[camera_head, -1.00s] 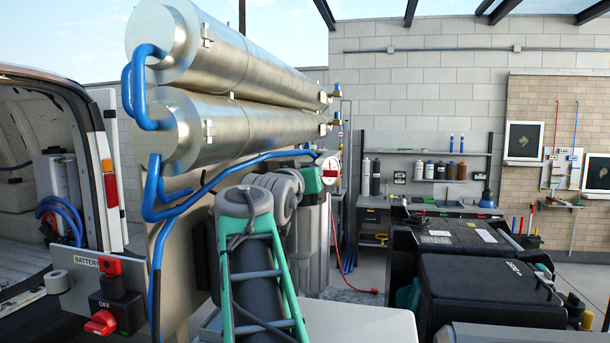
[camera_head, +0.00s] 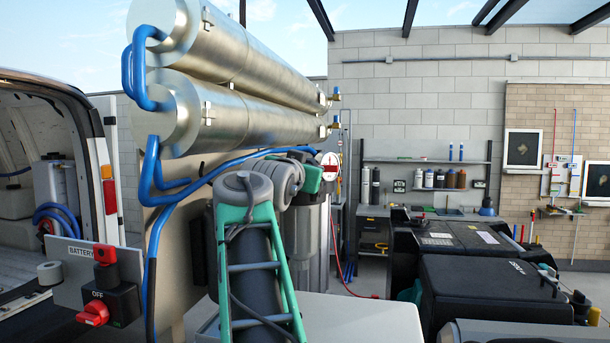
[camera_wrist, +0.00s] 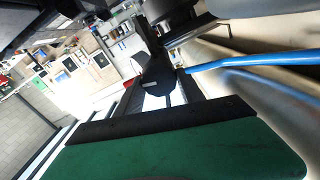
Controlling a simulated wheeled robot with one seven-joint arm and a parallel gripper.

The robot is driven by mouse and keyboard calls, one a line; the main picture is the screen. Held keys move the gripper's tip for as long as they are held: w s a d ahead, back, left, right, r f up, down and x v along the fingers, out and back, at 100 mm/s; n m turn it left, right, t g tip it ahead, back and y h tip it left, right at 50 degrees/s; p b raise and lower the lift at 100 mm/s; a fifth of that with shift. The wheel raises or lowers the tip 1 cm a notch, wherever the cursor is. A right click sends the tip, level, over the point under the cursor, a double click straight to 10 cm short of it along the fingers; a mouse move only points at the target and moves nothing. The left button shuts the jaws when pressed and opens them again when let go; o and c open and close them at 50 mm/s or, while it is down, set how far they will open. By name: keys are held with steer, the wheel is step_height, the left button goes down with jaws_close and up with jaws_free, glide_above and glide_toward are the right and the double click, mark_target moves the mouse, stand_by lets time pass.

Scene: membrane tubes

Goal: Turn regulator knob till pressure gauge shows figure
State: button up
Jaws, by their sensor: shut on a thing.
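The pressure gauge (camera_head: 331,161) is a small white dial with red at its lower part, beside the far end of the silver tubes in the head view. Its figure is too small to read. My gripper (camera_wrist: 158,88) points away from the wrist camera. Its green body fills the bottom of the wrist view, and its fingers are shut on a black knob-like part (camera_wrist: 157,72), which looks like the regulator knob. In the head view my green and grey arm reaches up to just left of the gauge. It hides the fingertips and the knob there.
Two silver membrane tubes (camera_head: 235,105) lie above my arm. A blue hose (camera_head: 222,169) runs beneath them, and it passes close to my gripper in the wrist view (camera_wrist: 250,62). A battery switch (camera_head: 112,290) is at lower left. Black equipment (camera_head: 490,290) stands at right.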

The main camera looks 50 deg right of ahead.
steer(key=o, duration=1.4)
steer(key=shift+c, duration=0.2)
steer(key=b+v, duration=0.2)
steer(key=v, duration=0.5)
steer(key=shift+s+a+b, duration=0.2)
steer(key=shift+a+b, duration=0.15)
steer(key=shift+a, duration=0.05)
